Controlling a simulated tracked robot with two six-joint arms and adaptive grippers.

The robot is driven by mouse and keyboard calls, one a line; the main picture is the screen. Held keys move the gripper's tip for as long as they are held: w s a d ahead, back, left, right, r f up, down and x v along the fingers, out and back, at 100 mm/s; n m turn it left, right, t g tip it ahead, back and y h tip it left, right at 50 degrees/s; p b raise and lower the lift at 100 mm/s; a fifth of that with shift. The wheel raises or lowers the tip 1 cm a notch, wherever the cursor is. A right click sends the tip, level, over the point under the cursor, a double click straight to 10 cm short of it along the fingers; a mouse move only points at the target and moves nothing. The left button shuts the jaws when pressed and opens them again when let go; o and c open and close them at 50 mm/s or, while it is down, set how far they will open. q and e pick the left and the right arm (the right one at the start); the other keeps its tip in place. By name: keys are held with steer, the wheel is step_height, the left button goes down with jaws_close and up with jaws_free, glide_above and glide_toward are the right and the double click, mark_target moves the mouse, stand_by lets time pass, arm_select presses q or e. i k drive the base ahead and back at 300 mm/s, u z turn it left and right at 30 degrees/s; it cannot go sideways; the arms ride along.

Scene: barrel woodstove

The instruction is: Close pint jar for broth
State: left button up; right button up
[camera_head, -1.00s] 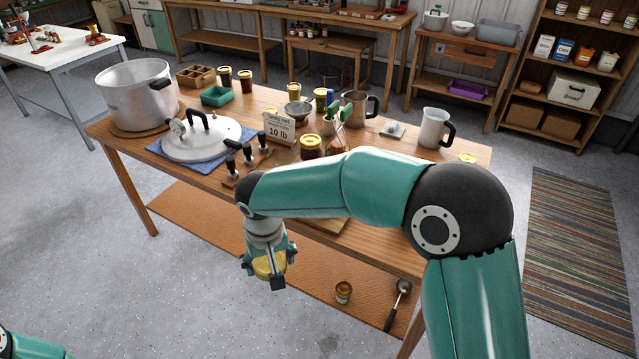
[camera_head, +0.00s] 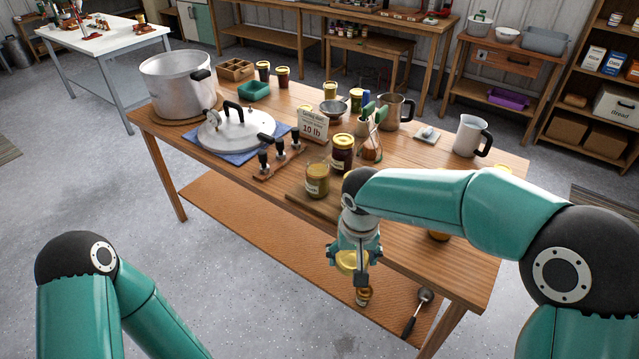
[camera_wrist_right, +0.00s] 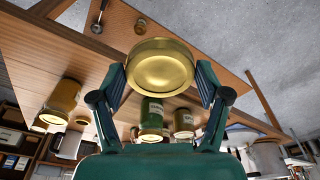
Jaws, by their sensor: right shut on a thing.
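My right gripper (camera_head: 350,265) is shut on a gold jar lid (camera_head: 352,261), off the near edge of the table. In the right wrist view the round lid (camera_wrist_right: 160,66) sits between both fingers. On the wooden board (camera_head: 303,199) stands a jar with brownish contents and a pale label (camera_head: 317,182); whether its top is open is too small to tell. A darker jar with a yellow lid (camera_head: 342,153) stands behind it. Another jar (camera_head: 440,236) is mostly hidden by my right arm. My left arm shows at the lower left, its gripper outside the picture.
Left on the table (camera_head: 168,150) are a big pot (camera_head: 178,88), a lid on a blue cloth (camera_head: 236,130) and a clamp rack (camera_head: 278,163). A sign (camera_head: 312,127), cups and a white pitcher (camera_head: 470,136) stand behind. A jar (camera_head: 363,296) and ladle (camera_head: 417,312) lie below.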

mark_target(318, 173)
steer(key=i, duration=1)
